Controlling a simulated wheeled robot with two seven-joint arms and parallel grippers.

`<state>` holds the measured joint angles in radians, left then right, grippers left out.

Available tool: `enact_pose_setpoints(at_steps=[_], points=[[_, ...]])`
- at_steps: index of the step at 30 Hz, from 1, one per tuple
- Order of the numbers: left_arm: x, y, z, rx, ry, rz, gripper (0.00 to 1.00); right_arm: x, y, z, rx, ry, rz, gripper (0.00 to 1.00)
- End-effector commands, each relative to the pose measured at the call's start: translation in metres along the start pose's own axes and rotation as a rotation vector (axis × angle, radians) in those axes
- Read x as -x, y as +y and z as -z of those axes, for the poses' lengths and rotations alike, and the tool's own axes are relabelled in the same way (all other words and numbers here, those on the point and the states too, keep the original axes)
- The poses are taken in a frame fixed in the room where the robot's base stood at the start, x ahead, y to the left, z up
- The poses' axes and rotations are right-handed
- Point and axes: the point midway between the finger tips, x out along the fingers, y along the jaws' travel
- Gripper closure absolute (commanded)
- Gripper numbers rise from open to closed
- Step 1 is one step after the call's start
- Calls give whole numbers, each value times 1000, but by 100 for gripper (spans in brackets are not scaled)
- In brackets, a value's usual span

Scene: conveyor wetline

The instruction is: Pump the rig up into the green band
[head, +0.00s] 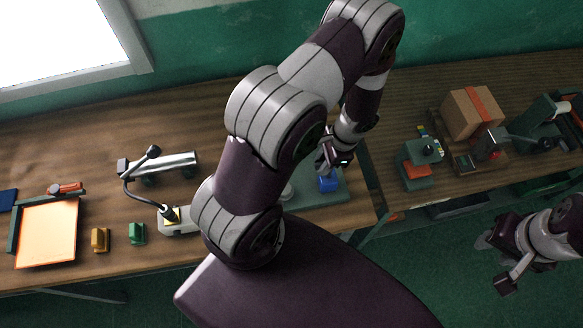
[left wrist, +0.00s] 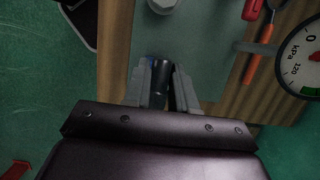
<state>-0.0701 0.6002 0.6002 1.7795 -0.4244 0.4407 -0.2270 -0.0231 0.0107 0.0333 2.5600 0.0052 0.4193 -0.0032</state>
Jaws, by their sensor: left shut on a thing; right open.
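A grey-green base plate (head: 335,197) lies at the front edge of the bench, partly hidden behind my left arm. A blue part (head: 328,184) stands on it. My left gripper (head: 334,166) is just above the blue part. In the left wrist view, my left gripper (left wrist: 160,90) is shut on a dark round handle (left wrist: 159,82), with a little blue behind it. A white gauge (left wrist: 302,60) marked kPa is cut by the right edge there. It shows 0, 120 and part of a green band; its reading cannot be told. My right gripper (head: 497,264) is open and empty, off the bench.
A tray (head: 46,232) and yellow and green blocks (head: 101,240) are further left. A cardboard box (head: 471,112) stands on the right bench. Red and orange-handled tools (left wrist: 250,58) lie near the gauge.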

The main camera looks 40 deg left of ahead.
Motion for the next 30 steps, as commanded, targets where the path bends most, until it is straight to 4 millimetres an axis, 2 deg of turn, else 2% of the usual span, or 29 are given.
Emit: enact_pose_setpoints(at_steps=[1,10,17,30], points=[[7,0,-2,1,0,0,100,7,0,1,0,0,0,57],[26,0,-8,1,0,0,100,24,0,3,0,0,0,57],[12,0,-4,0,0,0,100,11,0,1,0,0,0,57],[-27,0,8,0,0,0,100,-22,0,-3,0,0,0,57]])
